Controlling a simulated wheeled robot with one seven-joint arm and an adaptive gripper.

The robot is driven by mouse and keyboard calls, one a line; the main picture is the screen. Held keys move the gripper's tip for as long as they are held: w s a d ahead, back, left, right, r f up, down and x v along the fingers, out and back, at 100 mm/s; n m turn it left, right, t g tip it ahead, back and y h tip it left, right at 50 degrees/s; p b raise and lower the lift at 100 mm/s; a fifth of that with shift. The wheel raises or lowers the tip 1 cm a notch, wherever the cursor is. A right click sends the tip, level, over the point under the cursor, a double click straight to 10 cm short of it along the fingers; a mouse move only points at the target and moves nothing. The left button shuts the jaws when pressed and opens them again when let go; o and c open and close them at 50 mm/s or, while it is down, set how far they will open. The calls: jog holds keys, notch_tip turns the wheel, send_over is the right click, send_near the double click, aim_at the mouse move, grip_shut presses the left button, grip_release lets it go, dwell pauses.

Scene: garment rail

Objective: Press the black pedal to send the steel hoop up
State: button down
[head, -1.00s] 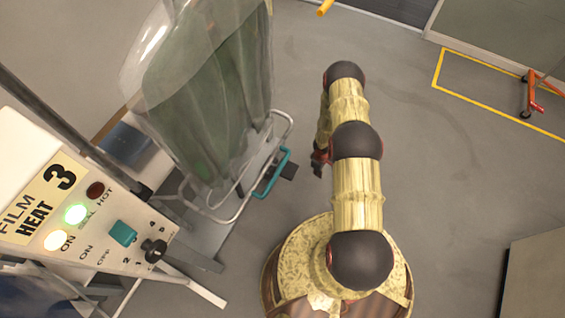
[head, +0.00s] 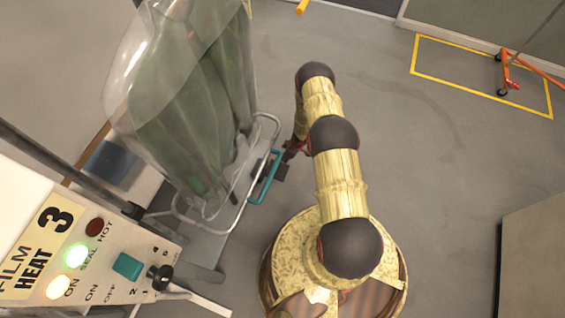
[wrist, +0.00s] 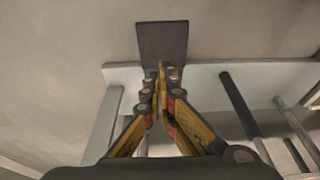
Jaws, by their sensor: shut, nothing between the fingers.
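The black pedal (wrist: 162,40) is a flat dark plate in front of the pale base bar in the wrist view. In the head view it shows (head: 281,172) just right of the hoop's teal handle (head: 265,182). My gripper (wrist: 161,70) is shut and empty; its tips overlap the pedal's near edge in the wrist view, but I cannot tell whether they touch it. In the head view my gripper (head: 291,151) is partly hidden by my arm, beside the pedal. The steel hoop (head: 273,122) is low, around the bottom of the bagged green garment (head: 190,90).
The control box (head: 85,245), with lit lamps and a teal switch, stands at the lower left. A grey cabinet (head: 535,255) is at the lower right. An orange-legged stand (head: 508,80) is by the yellow floor marking. Floor to my right is open.

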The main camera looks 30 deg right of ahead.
aim_at(279, 169)
jog(key=b+x, duration=0.1)
jog(key=x, duration=0.3)
jog(key=b+x, duration=0.2)
jog(key=x, duration=0.2)
jog(key=s+b+x, duration=0.1)
jog(key=b+x, duration=0.1)
jog(key=x, duration=0.2)
jog(key=shift+w+d+f, duration=0.1)
jog(key=shift+d+f, duration=0.2)
jog(key=shift+f, duration=0.25)
